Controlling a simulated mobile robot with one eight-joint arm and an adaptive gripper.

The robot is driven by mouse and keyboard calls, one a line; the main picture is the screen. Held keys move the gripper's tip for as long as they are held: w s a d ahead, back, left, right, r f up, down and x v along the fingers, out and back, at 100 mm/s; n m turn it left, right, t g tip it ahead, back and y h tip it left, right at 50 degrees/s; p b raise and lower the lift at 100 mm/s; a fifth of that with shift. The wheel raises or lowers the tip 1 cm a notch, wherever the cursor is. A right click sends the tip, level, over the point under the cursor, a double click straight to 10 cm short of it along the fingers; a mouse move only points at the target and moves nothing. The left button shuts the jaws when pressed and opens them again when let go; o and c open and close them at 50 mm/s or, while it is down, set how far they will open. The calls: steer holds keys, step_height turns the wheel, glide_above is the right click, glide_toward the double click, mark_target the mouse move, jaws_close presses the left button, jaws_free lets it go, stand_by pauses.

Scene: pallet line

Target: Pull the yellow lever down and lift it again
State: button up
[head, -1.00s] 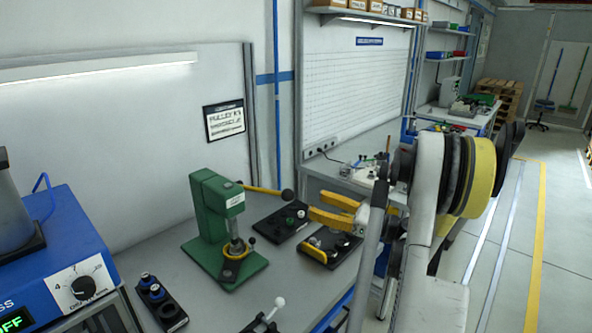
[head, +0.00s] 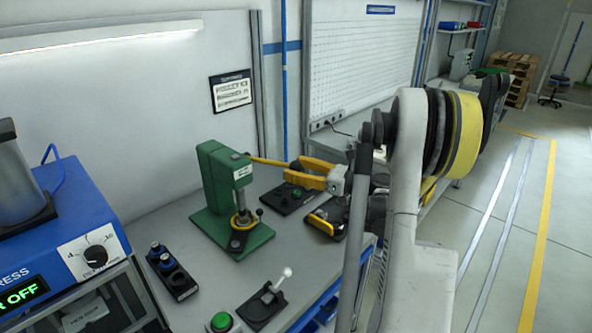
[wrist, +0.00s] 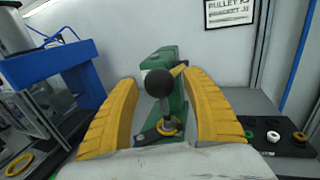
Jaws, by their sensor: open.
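The green press (head: 218,190) stands on the grey bench and also shows in the wrist view (wrist: 165,55). Its yellow lever (head: 268,160) sticks out from the top of the press toward the right, about level. In the wrist view, the lever's black ball knob (wrist: 158,83) sits between my fingers in the picture, with a short piece of the yellow rod behind it. My gripper (head: 307,172) is open, its yellow fingers pointing at the knob end. The wrist view shows both fingers (wrist: 160,80) spread, with gaps on either side of the knob. The fingers hide the lever's end in the head view.
A black plate with a yellow handle (head: 320,222) and a black plate with a green knob (head: 296,193) lie below my gripper. A white-knobbed clamp (head: 268,300), a green button (head: 221,322) and a blue machine (head: 75,225) stand nearer.

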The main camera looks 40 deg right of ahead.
jaws_close()
steer(key=w+r+g+p, duration=0.1)
steer(key=r+p, duration=0.1)
steer(key=p, duration=0.1)
steer(key=w+r+g+p, duration=0.1)
steer(key=r+p, duration=0.2)
steer(key=r+g+h+p, duration=0.1)
steer(key=r+p, duration=0.1)
steer(key=r, duration=0.1)
steer(key=shift+w+a+r+m+p, duration=0.15)
steer(key=shift+w+m+p, duration=0.15)
steer(key=shift+w+p, duration=0.1)
steer(key=w+r+m+g+h+p, duration=0.1)
steer(key=w+r+g+p, duration=0.5)
steer(key=w+p, duration=0.3)
steer(key=shift+a+r, duration=0.3)
steer(key=shift+r, duration=0.6)
jaws_free()
steer(key=shift+s, duration=0.1)
